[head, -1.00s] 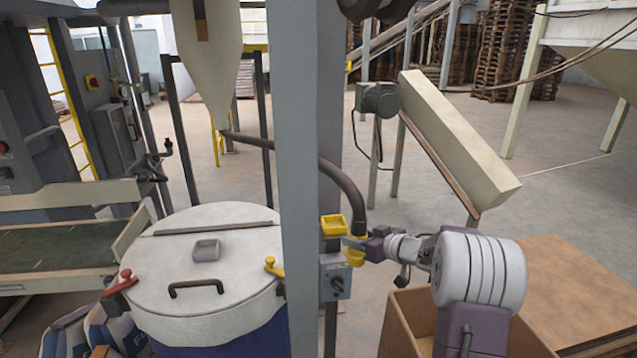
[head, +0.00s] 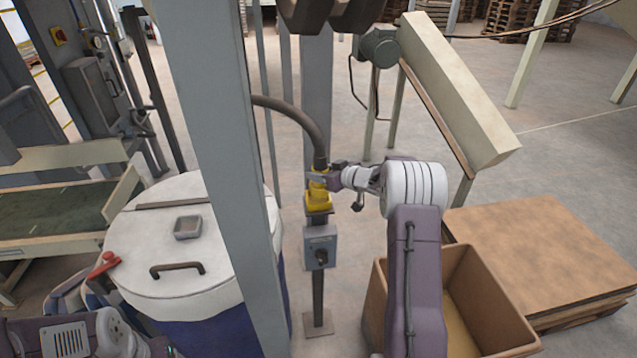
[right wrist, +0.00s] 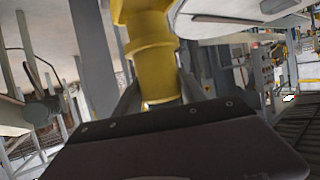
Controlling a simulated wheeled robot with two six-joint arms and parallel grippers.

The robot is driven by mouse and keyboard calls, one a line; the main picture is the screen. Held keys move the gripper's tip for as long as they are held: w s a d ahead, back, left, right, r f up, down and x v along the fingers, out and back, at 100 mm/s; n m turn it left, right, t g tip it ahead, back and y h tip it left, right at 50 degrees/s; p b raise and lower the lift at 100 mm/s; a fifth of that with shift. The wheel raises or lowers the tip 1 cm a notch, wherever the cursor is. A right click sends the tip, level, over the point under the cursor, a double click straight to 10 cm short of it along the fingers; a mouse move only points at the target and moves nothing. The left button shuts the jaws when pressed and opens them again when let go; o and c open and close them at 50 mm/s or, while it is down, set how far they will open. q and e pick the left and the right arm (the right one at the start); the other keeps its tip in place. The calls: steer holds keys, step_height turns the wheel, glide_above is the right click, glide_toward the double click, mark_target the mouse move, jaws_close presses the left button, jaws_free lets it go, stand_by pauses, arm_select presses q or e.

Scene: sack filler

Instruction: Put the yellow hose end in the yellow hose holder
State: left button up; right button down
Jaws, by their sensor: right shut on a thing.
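The yellow hose end (head: 317,187) hangs below the dark hose (head: 305,122). My right gripper (head: 318,178) is shut on it, coming from the right. The yellow hose holder (head: 318,203) sits on a post directly below, above a grey switch box. The hose end looks upright and lined up over the holder; I cannot tell whether it is just above or partly inside. In the right wrist view the yellow hose end (right wrist: 156,72) stands between both fingers. Only links of my left arm show at the lower left; its gripper is out of view.
A grey column (head: 222,170) stands left of the holder, in front of a lidded drum (head: 150,250). The grey switch box (head: 320,248) is under the holder. An open cardboard box (head: 490,300) and a wooden board stack (head: 560,240) are at the right.

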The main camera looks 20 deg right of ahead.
steer(key=shift+w+a+f, duration=0.15)
steer(key=shift+w+f, duration=0.1)
steer(key=shift+w, duration=0.35)
step_height(320, 180, down, 4)
steer(key=shift+f, duration=0.1)
steer(key=c, duration=0.7)
jaws_free()
steer(key=shift+f, duration=0.1)
steer(key=shift+r, duration=0.2)
steer(key=shift+s+r, duration=0.15)
steer(key=shift+s, duration=0.15)
steer(key=b+v, duration=0.1)
steer(key=v, duration=1)
steer(key=shift+s, duration=0.2)
